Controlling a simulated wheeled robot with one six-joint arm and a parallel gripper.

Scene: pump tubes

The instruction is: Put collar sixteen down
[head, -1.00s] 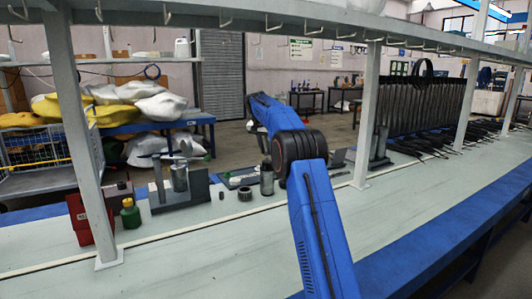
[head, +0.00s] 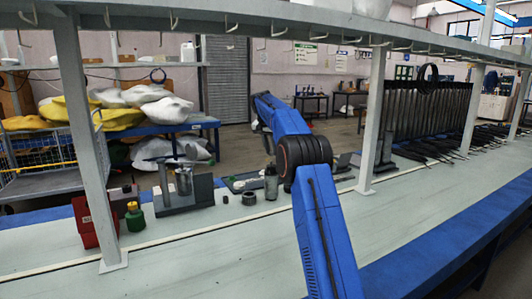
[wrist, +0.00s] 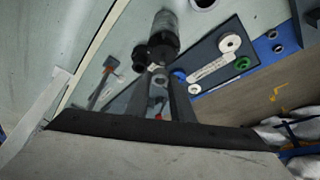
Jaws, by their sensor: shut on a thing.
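In the wrist view my gripper (wrist: 160,84) points down toward the bench, its two fingers shut on a small grey collar (wrist: 160,77). I cannot read a number on it. Just beyond the fingertips are a dark ring (wrist: 140,56) and a dark cylinder (wrist: 163,36); whether the collar touches anything is unclear. In the head view my arm's blue links hide the gripper and the collar. There the cylinder (head: 271,184) stands upright left of my arm joint, with the dark ring (head: 249,198) on the bench beside it.
A dark board (wrist: 236,30) with white, green and blue rings lies right of the fingers. The front bench strip is clear. Shelf posts rise from the bench.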

